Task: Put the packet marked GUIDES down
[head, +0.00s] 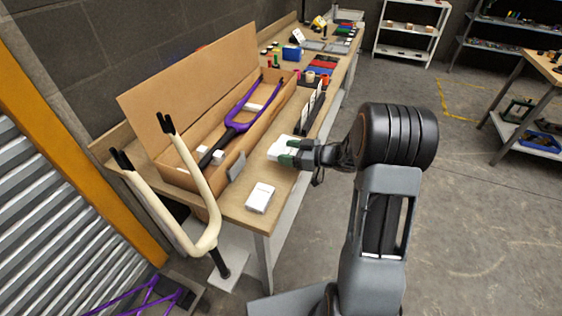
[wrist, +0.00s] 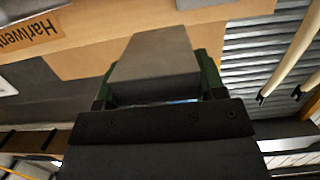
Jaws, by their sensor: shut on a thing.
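My gripper (head: 292,153) is at the front edge of the workbench (head: 238,211) in the head view, beside the long open cardboard box. It is shut on a small pale packet (head: 281,148). In the wrist view the gripper's green fingers (wrist: 158,85) close on both sides of the packet (wrist: 155,58), which shows as a grey block. I cannot read any marking on it, nor tell whether it touches the bench. Another white packet (head: 260,197) lies flat on the near end of the bench; its print is too small to read.
The cardboard box (head: 233,165) holds a purple fork (head: 238,125) and small white items. A grey block (head: 237,167) leans at its front. A cream frame part (head: 200,245) stands at the left. Black holders (head: 311,108) stand further along the bench. Bare bench surrounds the white packet.

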